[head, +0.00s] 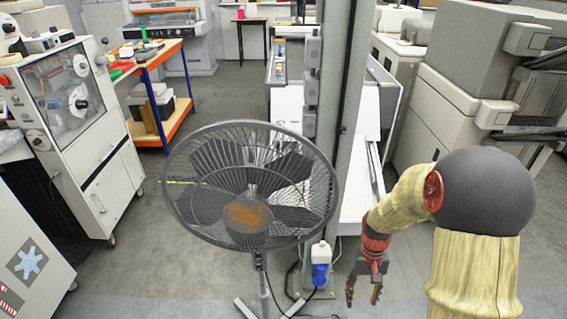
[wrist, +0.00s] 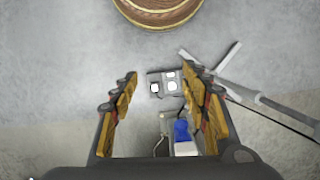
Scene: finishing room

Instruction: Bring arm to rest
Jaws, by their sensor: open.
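My gripper (head: 364,291) hangs pointing down at the lower right of the head view, beside the grey post and to the right of the fan. In the wrist view my gripper (wrist: 165,100) has its two fingers spread wide with nothing between them. The floor and a small grey plate with white spots (wrist: 165,84) show below and beyond the fingers. My arm is bent, its yellowish links and dark round joint at the right of the head view.
A large pedestal fan (head: 247,190) stands close left of my gripper. A grey post (head: 333,120) carries a blue and white plug (head: 320,265) near the floor. White machines (head: 75,120) stand at left, a large beige machine (head: 480,90) at right. Floor between fan and left machines is clear.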

